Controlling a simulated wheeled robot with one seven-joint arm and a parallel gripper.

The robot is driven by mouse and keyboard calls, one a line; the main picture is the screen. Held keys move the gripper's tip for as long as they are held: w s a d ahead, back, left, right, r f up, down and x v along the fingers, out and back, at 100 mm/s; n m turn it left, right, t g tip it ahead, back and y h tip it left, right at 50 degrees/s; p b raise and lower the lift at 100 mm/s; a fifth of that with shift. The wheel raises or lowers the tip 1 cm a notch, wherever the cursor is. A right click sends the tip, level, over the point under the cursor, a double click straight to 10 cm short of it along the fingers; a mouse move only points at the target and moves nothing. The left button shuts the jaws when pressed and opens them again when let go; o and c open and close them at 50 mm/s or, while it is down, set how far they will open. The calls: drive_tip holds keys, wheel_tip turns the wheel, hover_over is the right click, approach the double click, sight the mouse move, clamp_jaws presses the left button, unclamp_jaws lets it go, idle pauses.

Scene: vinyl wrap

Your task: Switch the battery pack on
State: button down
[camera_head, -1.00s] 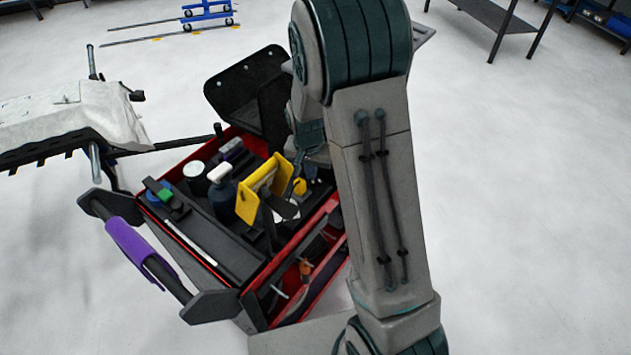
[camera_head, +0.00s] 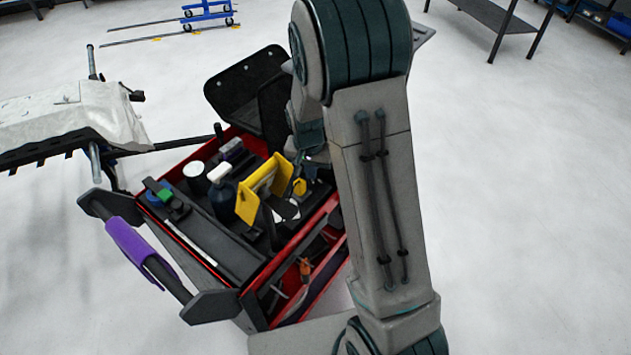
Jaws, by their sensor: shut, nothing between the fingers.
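I cannot single out the battery pack among the items in the red and black tool cart (camera_head: 262,283). A black device with blue and green parts (camera_head: 165,194) lies at the cart's left end, but I cannot tell what it is. My grey arm stands in front of the cart's right side. My wrist links show in part behind it, above the cart's right end. My gripper cannot be made out; the arm hides much of that area.
The cart's tray holds a yellow holder (camera_head: 250,203), a dark bottle with a white cap (camera_head: 220,174) and other small items. A purple-gripped handle (camera_head: 128,243) juts out left. A covered stand (camera_head: 70,118) is at far left. Open floor lies right.

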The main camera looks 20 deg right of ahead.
sight(311, 182)
drive_tip(key=shift+f+b, duration=0.8)
drive_tip(key=shift+f, duration=0.15)
idle(0.7)
drive_tip(key=shift+r, duration=0.15)
drive_tip(key=shift+r+p, duration=2.3)
drive_tip(key=shift+r, duration=1.1)
drive_tip(key=s+r+n+t, duration=0.1)
drive_tip(key=s+r+n, duration=0.2)
drive_tip(key=s+r, duration=0.5)
drive_tip(key=s+r+n, duration=0.3)
drive_tip(key=s+r, duration=0.5)
drive_tip(key=s, duration=0.7)
drive_tip(key=shift+r+t+y, duration=0.35)
drive_tip(key=shift+t+y, duration=0.05)
